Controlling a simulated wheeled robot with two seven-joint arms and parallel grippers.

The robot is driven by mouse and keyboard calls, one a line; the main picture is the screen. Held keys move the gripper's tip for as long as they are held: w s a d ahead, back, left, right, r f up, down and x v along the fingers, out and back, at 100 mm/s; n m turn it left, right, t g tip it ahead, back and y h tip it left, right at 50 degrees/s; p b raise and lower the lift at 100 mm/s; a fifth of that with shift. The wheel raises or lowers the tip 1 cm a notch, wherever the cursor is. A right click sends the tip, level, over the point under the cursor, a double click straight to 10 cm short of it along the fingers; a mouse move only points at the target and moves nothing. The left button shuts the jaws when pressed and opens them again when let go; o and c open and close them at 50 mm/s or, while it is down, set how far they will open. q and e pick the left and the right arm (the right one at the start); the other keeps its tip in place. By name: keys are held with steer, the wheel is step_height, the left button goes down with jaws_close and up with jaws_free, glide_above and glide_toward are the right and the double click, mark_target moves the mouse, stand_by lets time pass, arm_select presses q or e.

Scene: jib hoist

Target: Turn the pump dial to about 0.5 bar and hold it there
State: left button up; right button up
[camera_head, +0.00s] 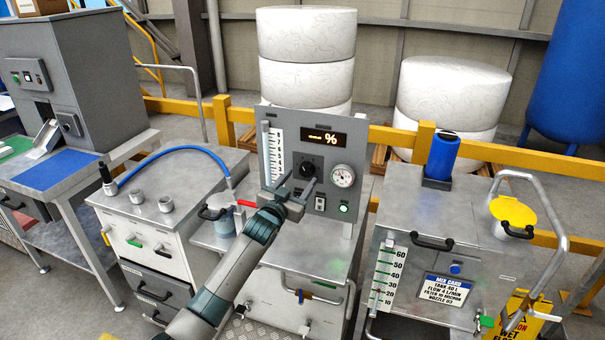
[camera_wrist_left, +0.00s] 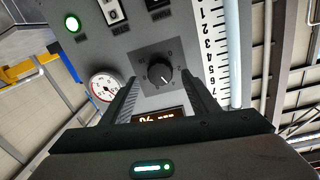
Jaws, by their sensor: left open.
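The pump dial is a black round knob (camera_head: 307,167) with a white pointer mark, on the grey upright panel (camera_head: 270,112). In the left wrist view the dial (camera_wrist_left: 159,72) shows close up, upside down, with small scale marks around it. A round white pressure gauge (camera_head: 343,176) sits right of the dial; it also shows in the left wrist view (camera_wrist_left: 104,86), too small to read exactly. My left gripper (camera_head: 297,187) is open in front of the panel. In the wrist view its fingers stand either side of the dial, with visible gaps. My right gripper is not in view.
A lit amber display (camera_head: 323,138) with a percent sign is above the dial. A white numbered scale (camera_head: 277,155) is at the panel's left. A green-lit button (camera_head: 344,208) and a switch (camera_head: 320,203) are below. A blue hose (camera_head: 175,151) arches at left.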

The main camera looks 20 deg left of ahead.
mark_target(305, 173)
arm_select(q)
steer(key=shift+w+d, duration=0.15)
steer(key=shift+w, duration=1.4)
steer(key=shift+c, duration=0.6)
steer(key=c, duration=0.9)
